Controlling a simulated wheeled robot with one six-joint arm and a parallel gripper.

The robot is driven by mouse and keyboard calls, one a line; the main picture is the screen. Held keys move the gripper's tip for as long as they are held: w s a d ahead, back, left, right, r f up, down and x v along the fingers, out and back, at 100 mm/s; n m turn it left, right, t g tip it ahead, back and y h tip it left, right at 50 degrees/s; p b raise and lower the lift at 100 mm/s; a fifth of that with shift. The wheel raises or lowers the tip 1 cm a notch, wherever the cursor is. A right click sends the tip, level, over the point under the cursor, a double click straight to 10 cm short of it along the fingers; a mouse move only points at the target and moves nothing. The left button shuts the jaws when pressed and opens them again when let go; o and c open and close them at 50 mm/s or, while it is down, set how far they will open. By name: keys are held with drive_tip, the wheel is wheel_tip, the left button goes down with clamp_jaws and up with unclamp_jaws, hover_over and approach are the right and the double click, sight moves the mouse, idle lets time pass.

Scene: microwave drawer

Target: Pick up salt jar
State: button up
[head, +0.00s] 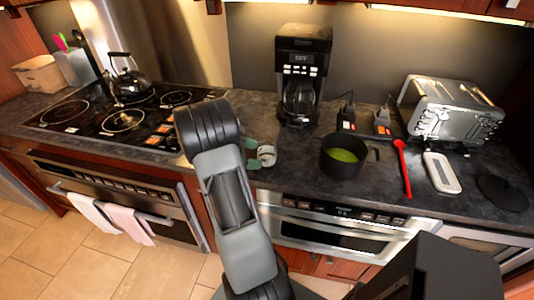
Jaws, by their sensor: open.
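A small pale, rounded thing (267,155) shows right beside the fingertips. It may be the salt jar, but it is too small and partly covered to tell. I cannot tell whether it is between the fingers or just beyond them. My arm hides part of the counter around it. Two small dark containers with orange and white labels, one on the left (347,117) and one on the right (382,122), stand by the back wall; their labels are unreadable.
A black coffee maker (302,75) stands behind the gripper. A dark pot with green contents (343,157) is to the right, beside a red spoon (403,165), a white dish (441,172) and a toaster (450,110). The stove with a kettle (131,80) is left.

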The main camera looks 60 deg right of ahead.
sight(264, 155)
drive_tip(key=shift+p+x, duration=0.3)
drive_tip(key=shift+x, duration=1.8)
drive_tip(key=shift+c, duration=0.4)
drive_tip(key=c, duration=1)
drive_tip(key=shift+o, duration=0.2)
drive_tip(key=shift+r, duration=0.15)
